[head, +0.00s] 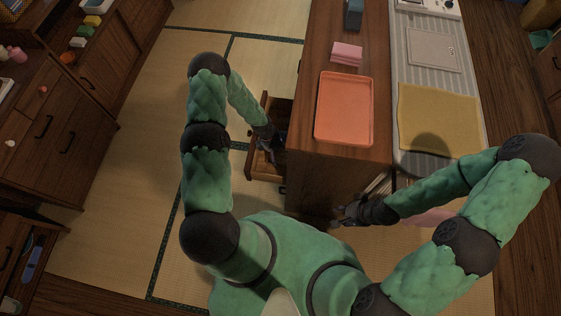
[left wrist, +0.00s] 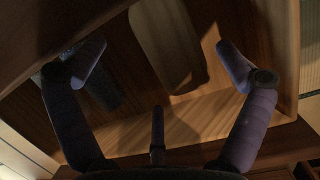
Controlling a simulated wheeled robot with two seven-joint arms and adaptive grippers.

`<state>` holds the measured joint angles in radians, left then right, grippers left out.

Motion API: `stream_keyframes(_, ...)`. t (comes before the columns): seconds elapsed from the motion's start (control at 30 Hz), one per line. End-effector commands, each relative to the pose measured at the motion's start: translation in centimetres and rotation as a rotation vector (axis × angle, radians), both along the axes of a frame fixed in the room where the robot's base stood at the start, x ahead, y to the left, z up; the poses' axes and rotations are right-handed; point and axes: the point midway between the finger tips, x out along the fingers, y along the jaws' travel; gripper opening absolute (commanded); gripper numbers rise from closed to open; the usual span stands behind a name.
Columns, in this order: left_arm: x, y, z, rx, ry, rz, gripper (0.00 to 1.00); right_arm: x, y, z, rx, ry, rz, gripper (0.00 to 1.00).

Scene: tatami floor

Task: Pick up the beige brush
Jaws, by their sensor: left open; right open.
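An elongated beige-brown object with a rounded end, seemingly the beige brush (left wrist: 168,45), lies in the open wooden drawer (left wrist: 200,112) in the left wrist view. Its far end is cut off by the frame's top. My left gripper (head: 270,153) reaches into the drawer (head: 264,174) in the head view. In the left wrist view its two fingers (left wrist: 160,62) are spread apart, either side of the brush's near end, with nothing between them gripped. In the head view the gripper and arm hide most of the drawer's contents. My right gripper (head: 343,213) is open and empty beside the cabinet's near end.
A dark bluish object (left wrist: 103,88) lies in the drawer behind the left finger. The wooden cabinet (head: 300,170) carries an orange tray (head: 345,108) and a pink folded cloth (head: 346,54). Another cabinet (head: 65,130) stands at left. Tatami floor (head: 130,190) between is clear.

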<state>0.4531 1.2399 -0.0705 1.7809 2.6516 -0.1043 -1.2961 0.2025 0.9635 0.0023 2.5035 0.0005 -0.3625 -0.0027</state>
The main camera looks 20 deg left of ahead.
Motion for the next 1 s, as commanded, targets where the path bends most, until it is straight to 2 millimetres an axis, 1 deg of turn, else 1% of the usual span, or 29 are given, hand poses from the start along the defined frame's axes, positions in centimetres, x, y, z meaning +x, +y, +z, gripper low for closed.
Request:
stream_keyframes(0.03, -0.1, -0.2, -1.2, 0.0, 0.0, -0.002, 1.0, 0.0, 0.0, -0.9, 0.0, 0.0, 0.0, 0.41)
stream_keyframes(0.1, -0.1, -0.4, -2.1, 0.0, 0.0, -0.002, 1.0, 0.0, 0.0, -1.5, 0.0, 0.0, 0.0, 0.41)
stream_keyframes(0.27, 0.1, -0.8, -3.4, 0.0, 0.0, -0.001, 1.0, 0.0, 0.0, -2.1, 0.0, 0.0, 0.0, 0.41)
stream_keyframes(1.0, 0.0, -0.9, -3.9, 0.0, 0.0, 0.0, 1.0, 0.0, 0.0, -2.2, 0.0, 0.0, 0.0, 0.41)
